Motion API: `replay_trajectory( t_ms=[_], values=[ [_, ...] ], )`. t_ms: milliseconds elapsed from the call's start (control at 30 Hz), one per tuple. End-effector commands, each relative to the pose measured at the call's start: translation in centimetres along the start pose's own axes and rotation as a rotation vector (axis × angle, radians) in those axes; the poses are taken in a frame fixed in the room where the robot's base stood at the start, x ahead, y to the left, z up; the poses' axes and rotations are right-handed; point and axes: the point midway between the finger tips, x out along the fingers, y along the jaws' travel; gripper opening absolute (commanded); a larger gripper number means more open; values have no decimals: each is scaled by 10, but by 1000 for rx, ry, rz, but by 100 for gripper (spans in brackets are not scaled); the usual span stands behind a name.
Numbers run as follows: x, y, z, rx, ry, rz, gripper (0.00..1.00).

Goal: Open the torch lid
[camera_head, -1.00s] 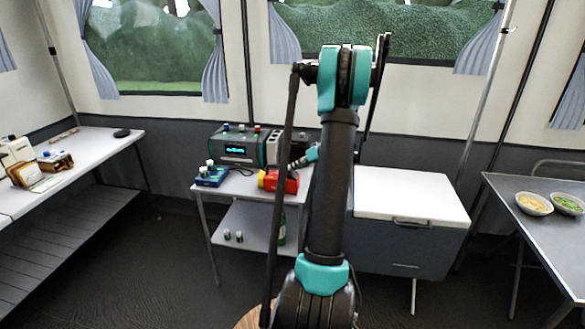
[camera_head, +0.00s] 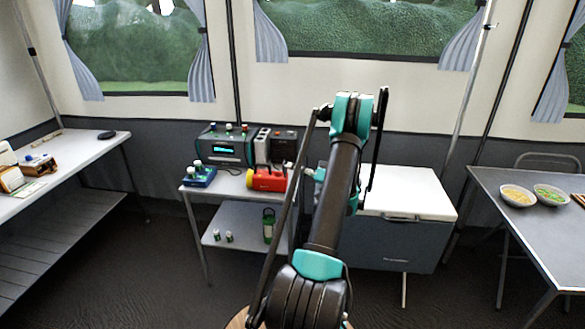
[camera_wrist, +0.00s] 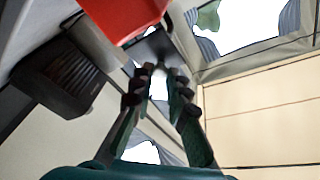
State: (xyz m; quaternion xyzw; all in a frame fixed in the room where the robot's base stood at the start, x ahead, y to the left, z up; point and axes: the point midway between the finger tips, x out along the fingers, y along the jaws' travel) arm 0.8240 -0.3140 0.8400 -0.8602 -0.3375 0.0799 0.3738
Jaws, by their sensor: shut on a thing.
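The torch (camera_head: 268,180) lies on the small white table, red with a yellow left end. In the wrist view a large red part of it (camera_wrist: 122,14) shows at the top, close beyond my fingertips. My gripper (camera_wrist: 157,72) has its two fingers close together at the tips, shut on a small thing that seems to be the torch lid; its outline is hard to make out. In the head view my gripper (camera_head: 318,174) is just right of the torch, partly hidden by my arm.
A green-grey device (camera_head: 225,148) and a blue box (camera_head: 199,177) stand beside the torch. A white-topped chest (camera_head: 410,190) is to the right. A green lantern (camera_head: 268,226) stands on the lower shelf.

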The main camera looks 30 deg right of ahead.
Motion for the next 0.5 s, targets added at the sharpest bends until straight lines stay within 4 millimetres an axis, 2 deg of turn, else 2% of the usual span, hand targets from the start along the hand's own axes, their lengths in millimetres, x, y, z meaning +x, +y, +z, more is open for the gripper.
replay_trajectory(
  t_ms=[500],
  values=[
    [-3,3,2,21,52,-49,0]
  ],
)
